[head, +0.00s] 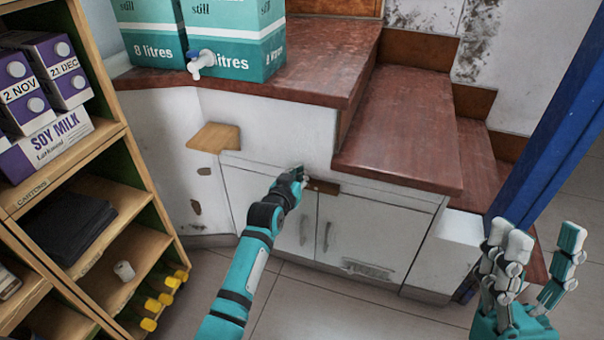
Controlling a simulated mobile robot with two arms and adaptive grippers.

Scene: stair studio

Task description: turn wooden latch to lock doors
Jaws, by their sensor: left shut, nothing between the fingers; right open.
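The wooden latch (323,187) is a small brown bar near the top of the cabinet, where the two doors meet. It lies roughly level, and its left part is hidden behind my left gripper. The left door (262,205) and right door (370,235) are white with vertical handles, and both look closed. My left gripper (298,172) is shut with nothing in it, right at the left end of the latch; I cannot tell whether it touches. My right gripper (540,255) is open and empty at the lower right, well away from the doors.
Red-brown steps (405,125) rise above and right of the cabinet. Teal water boxes (232,35) stand on the upper ledge. A wooden shelf unit (135,150) with cartons fills the left. A blue post (565,130) stands near my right gripper. The tiled floor in front is clear.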

